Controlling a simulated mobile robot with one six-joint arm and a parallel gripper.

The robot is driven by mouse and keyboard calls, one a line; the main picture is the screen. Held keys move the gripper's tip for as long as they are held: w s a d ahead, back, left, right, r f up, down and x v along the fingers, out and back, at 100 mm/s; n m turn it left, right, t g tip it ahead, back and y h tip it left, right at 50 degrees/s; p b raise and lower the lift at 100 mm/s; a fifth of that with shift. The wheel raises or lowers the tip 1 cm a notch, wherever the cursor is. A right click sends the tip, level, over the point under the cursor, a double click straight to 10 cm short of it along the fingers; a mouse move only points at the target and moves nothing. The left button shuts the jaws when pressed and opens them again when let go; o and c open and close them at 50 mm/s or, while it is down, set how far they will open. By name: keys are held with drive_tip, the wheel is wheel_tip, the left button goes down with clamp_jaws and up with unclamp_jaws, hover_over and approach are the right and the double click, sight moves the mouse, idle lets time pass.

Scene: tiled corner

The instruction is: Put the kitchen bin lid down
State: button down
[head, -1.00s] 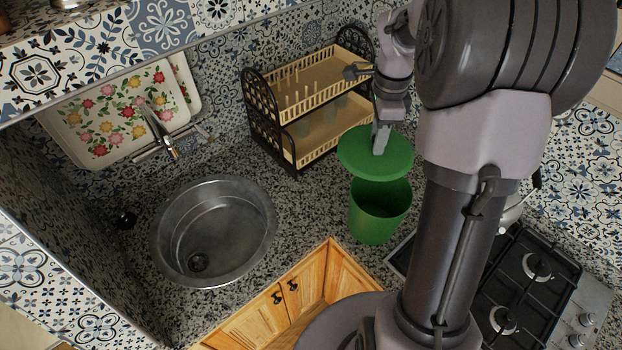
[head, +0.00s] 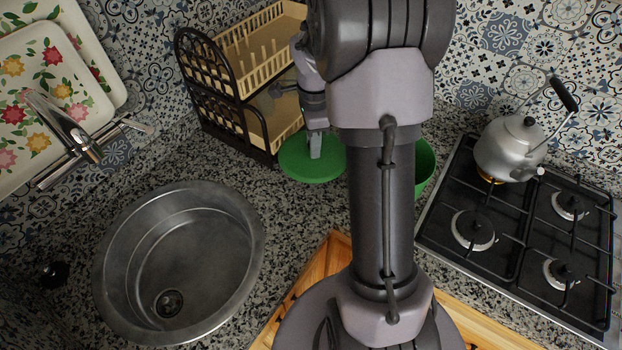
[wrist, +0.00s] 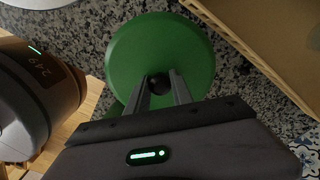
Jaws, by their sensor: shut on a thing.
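The green round bin lid (head: 305,165) is beside the dish rack, to the left of the bin in the head view. My gripper (head: 315,152) is above it, and in the wrist view my gripper (wrist: 159,85) is shut on the dark knob at the middle of the lid (wrist: 150,45). The lid looks level and close to the counter; I cannot tell whether it touches. The green bin (head: 424,165) stands to the right, mostly hidden behind my arm in the head view.
The wooden dish rack (head: 240,100) stands just behind the lid. The round sink (head: 180,255) lies to the left. A gas stove (head: 520,225) with a kettle (head: 511,148) is on the right. Speckled counter (head: 290,210) is clear in front of the lid.

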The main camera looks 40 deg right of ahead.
wheel_tip(320, 180, down, 8)
drive_tip(key=shift+w+b, duration=0.1)
drive_tip(key=shift+b, duration=0.95)
drive_tip(key=shift+f, duration=0.2)
drive_tip(key=c, duration=1.1)
unclamp_jaws()
drive_tip(key=shift+r, duration=0.1)
